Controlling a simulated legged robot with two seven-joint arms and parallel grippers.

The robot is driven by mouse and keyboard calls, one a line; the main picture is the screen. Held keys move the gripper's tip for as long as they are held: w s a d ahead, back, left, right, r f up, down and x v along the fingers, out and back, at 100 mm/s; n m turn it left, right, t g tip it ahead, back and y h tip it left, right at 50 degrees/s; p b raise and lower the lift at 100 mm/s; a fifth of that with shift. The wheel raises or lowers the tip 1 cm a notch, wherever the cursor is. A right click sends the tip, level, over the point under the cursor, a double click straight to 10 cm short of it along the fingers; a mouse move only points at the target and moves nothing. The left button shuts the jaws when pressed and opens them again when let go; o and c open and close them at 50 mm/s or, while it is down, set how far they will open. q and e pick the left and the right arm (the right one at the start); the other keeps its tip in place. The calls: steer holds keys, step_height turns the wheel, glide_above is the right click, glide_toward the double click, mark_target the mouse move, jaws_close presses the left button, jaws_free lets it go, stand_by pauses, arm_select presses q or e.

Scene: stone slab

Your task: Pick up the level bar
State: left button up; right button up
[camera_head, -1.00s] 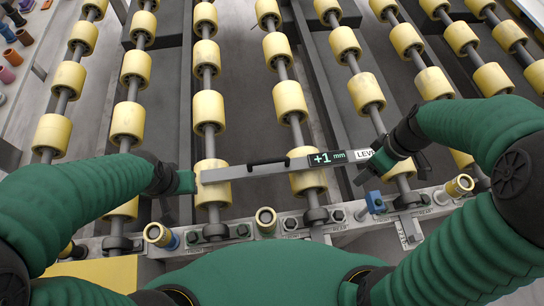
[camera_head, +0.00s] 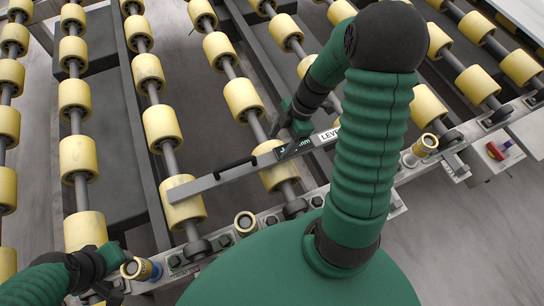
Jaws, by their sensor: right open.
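The level bar (camera_head: 228,177) is a long grey bar with a black handle, a dark display and a white label. It lies slantwise across the yellow rollers near the front rail. My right gripper (camera_head: 288,124) is open, just behind and above the bar at its display, which it partly covers. I cannot tell whether it touches the bar. My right arm hides the bar's right end. My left gripper (camera_head: 117,259) is at the lower left by the front rail, apart from the bar; its jaw opening is not clear.
Rows of yellow rollers (camera_head: 161,124) on shafts fill the frame. The front rail (camera_head: 272,216) carries bolts and brass-coloured fittings, one (camera_head: 245,222) just in front of the bar. Grey floor shows at lower right.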

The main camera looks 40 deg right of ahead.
mark_target(276, 153)
steer(key=x, duration=0.6)
steer(key=shift+s+d+f, duration=0.15)
steer(key=shift+f, duration=0.2)
jaws_close()
